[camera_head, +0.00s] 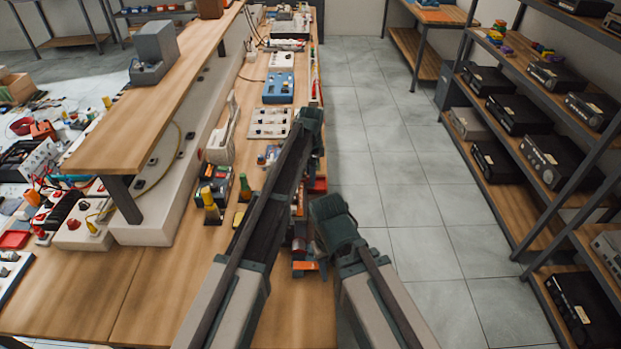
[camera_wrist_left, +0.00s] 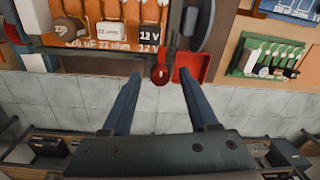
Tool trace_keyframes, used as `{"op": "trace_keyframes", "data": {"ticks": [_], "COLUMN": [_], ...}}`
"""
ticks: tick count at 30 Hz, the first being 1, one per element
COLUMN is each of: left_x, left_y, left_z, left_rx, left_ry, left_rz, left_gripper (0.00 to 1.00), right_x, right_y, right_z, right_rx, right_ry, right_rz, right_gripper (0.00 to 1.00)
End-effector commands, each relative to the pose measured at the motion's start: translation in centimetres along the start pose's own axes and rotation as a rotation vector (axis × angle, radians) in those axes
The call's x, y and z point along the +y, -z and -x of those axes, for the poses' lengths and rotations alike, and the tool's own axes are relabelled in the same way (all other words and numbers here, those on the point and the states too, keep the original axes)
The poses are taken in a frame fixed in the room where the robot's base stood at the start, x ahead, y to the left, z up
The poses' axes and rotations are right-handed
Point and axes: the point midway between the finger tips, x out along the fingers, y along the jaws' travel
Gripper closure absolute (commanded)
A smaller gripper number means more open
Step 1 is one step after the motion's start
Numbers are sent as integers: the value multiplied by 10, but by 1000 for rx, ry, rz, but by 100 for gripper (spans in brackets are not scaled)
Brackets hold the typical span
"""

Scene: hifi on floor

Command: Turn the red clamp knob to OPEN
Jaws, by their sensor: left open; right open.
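In the left wrist view a small round red knob (camera_wrist_left: 160,75) with a pale mark sits at the edge of a bench unit, beside a red tray-like part (camera_wrist_left: 192,62). I take it to be the clamp knob; no OPEN marking is readable. My left gripper (camera_wrist_left: 159,78) is open, its two blue-grey fingers spread with tips either side of the knob, and no clear contact. In the head view my left gripper (camera_head: 311,128) is over the bench's right edge and the knob cannot be made out. My right gripper (camera_head: 333,216) is lower, beside the bench edge, empty.
The head view shows a crowded wooden bench (camera_head: 75,290), open tiled floor (camera_head: 420,230) and a shelf rack (camera_head: 520,130) at right.

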Motion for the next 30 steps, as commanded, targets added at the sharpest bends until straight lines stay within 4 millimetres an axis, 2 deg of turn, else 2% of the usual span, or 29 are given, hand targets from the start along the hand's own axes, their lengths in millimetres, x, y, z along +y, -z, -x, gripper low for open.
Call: {"op": "trace_keyframes", "data": {"ticks": [5,12,15,23,30], "left_x": [0,0,0,0,0], "left_y": [0,0,0,0,0], "left_z": [1,1,1,1,1], "left_rx": [0,0,0,0,-3], "left_ry": [0,0,0,0,0], "left_rz": [0,0,0,5,85], "left_gripper": [42,85,100,100,100], "right_x": [0,0,0,0,0], "right_y": [0,0,0,0,0], "right_z": [1,1,1,1,1], "right_rx": [0,0,0,0,0], "right_ry": [0,0,0,0,0], "right_rz": [0,0,0,0,0], "right_gripper": [50,50,50,50,50]}}
